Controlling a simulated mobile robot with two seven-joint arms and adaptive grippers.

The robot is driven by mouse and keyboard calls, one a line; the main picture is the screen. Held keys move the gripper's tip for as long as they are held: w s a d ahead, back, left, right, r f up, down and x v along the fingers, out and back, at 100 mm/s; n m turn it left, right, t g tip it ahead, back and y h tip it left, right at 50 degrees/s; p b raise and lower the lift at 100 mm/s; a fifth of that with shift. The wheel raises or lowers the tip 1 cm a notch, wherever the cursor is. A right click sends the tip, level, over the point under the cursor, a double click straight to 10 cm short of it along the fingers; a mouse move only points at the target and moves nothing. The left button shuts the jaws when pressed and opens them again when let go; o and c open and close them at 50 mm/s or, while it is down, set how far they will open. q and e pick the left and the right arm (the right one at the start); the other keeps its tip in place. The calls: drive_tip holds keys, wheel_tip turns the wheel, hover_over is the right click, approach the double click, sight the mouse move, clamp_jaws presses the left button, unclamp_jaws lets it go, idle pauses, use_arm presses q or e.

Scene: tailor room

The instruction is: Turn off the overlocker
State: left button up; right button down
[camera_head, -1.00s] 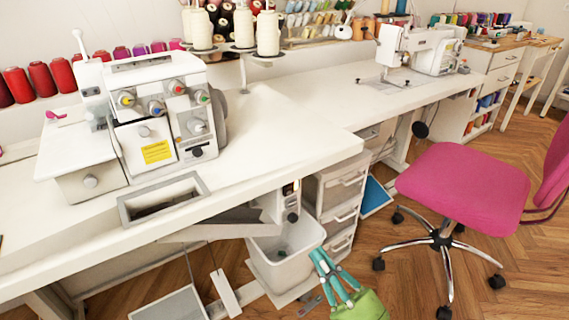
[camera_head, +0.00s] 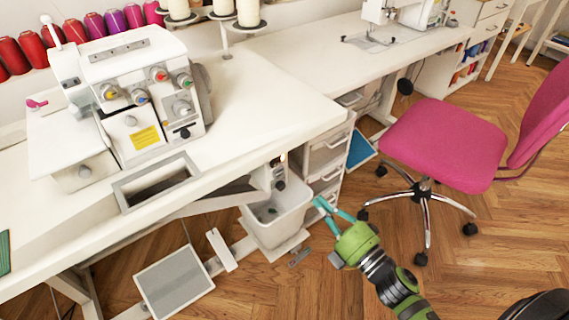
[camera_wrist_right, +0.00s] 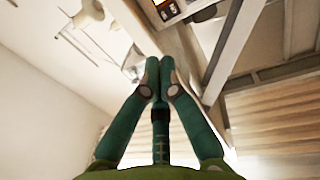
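The overlocker (camera_head: 125,95), a white machine with coloured dials, stands on the white table at the left in the head view. Below the table edge hangs a small pale box (camera_head: 280,172) with dark parts and a small reddish spot. A box with an orange-and-black face (camera_wrist_right: 166,9) shows at the top of the right wrist view, beyond the fingers. My right gripper (camera_head: 319,201) is below the table's front edge, right of the hanging box and apart from it. Its teal fingertips meet in the wrist view (camera_wrist_right: 159,66), with nothing between them. My left gripper is not visible.
A white bin (camera_head: 277,222) stands under the table, close to my right gripper. Drawers (camera_head: 328,155) are behind it. A pink chair (camera_head: 445,145) stands to the right. A grey foot pedal (camera_head: 173,283) lies on the floor.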

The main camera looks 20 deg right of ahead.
sight(276, 161)
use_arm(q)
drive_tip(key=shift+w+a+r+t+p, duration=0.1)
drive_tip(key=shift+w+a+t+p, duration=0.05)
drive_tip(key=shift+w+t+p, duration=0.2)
use_arm(e)
drive_tip(key=x, duration=1.3)
drive_tip(key=shift+w+a+r, duration=0.1)
drive_tip(key=shift+w+a, duration=0.05)
drive_tip(key=shift+w, duration=0.25)
drive_tip(key=shift+r, duration=0.1)
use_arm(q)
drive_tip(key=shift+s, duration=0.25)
use_arm(e)
drive_tip(key=shift+w+r, duration=0.25)
drive_tip(key=shift+w, duration=0.05)
